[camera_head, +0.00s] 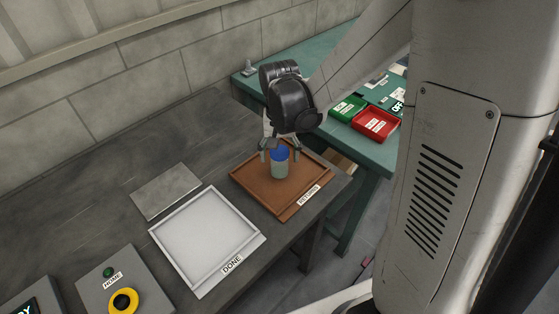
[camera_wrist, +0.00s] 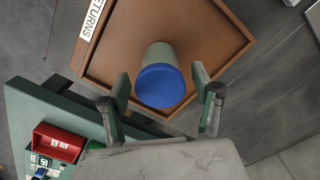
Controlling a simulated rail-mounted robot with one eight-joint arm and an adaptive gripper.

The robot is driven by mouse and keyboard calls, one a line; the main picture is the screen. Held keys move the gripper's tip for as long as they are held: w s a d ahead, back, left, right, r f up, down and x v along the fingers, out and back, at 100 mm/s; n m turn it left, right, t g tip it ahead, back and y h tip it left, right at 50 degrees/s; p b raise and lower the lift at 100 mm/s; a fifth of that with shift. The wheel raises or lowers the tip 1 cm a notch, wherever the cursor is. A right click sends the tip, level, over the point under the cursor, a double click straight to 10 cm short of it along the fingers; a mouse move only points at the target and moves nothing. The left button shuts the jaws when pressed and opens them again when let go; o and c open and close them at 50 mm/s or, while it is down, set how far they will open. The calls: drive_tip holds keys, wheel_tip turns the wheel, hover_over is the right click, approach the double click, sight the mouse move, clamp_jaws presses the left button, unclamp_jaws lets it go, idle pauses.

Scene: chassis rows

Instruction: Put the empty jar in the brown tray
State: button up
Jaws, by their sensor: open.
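A jar (camera_head: 279,169) with a pale grey-green body and a blue lid stands upright in the brown tray (camera_head: 299,203), which is labelled RETURNS. In the wrist view the jar's blue lid (camera_wrist: 161,86) faces the camera, with its body behind it over the tray floor (camera_wrist: 205,35). My gripper (camera_head: 279,152) is above the tray at lid height. Its fingers are open, one on each side of the lid, and in the wrist view gaps show between the fingertips (camera_wrist: 160,78) and the jar. I cannot tell what is inside the jar.
A white tray (camera_head: 204,235) labelled DONE and a grey plate (camera_head: 166,190) lie left of the brown tray. A box with a yellow button (camera_head: 123,301) stands at front left. A green table (camera_head: 330,130) behind holds a red bin (camera_head: 376,124) and a green bin (camera_head: 348,108).

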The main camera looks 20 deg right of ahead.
wheel_tip(320, 180, up, 8)
drive_tip(key=shift+f+p, duration=0.15)
drive_tip(key=shift+p, duration=0.25)
drive_tip(key=shift+s+r, duration=0.3)
drive_tip(key=shift+r, duration=0.25)
drive_tip(key=s+r+n+t, duration=0.4)
drive_tip(key=s+r+t, duration=0.3)
drive_tip(key=s, duration=0.7)
drive_tip(key=shift+s+r, duration=0.25)
drive_tip(key=shift+r, duration=0.9)
